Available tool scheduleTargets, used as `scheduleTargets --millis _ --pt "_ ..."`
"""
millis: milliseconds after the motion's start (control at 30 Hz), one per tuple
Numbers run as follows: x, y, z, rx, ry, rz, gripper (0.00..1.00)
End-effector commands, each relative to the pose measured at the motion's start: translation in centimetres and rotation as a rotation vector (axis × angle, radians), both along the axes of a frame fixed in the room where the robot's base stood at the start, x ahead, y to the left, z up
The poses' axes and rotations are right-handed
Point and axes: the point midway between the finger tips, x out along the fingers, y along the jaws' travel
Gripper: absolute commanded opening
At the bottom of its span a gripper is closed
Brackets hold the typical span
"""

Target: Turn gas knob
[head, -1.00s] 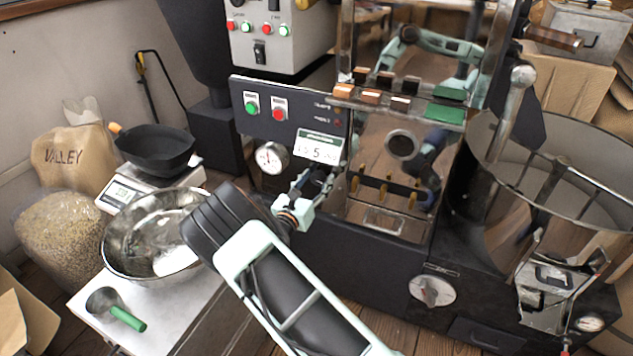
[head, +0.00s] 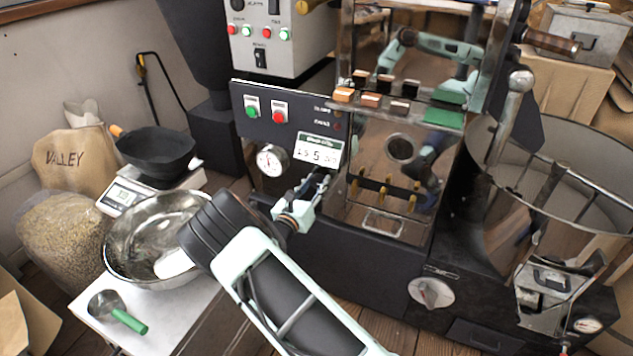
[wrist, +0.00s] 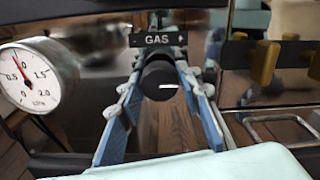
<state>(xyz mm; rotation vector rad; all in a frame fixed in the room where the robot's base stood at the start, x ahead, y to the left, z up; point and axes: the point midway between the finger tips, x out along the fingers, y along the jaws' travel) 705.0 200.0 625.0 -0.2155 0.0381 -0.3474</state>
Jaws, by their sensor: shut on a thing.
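The black gas knob (wrist: 159,80) sits under a dark plate marked GAS (wrist: 158,39) in the wrist view. The blue-and-grey fingers of my gripper (wrist: 160,84) lie on both sides of the knob and are shut on it. In the head view my gripper (head: 318,184) reaches the front of the roaster, below the small display. The knob is hidden there by my gripper. A round white pressure gauge (wrist: 33,75) is left of the knob, its needle pointing up and left; it also shows in the head view (head: 271,160).
Brass-coloured levers (head: 385,190) stand right of my gripper. A large grey dial (head: 430,292) is lower on the roaster. A steel bowl (head: 120,262) and a green-handled scoop (head: 117,311) rest on the white table at left. Green and red buttons (head: 279,115) sit above.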

Motion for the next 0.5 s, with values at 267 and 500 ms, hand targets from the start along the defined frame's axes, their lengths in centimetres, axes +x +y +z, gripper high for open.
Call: scheduleTargets --millis 267,500 --pt "-0.05 0.03 0.22 -0.221 0.081 0.001 0.08" --pt "-0.06 0.04 0.18 -0.418 0.151 0.001 0.08"
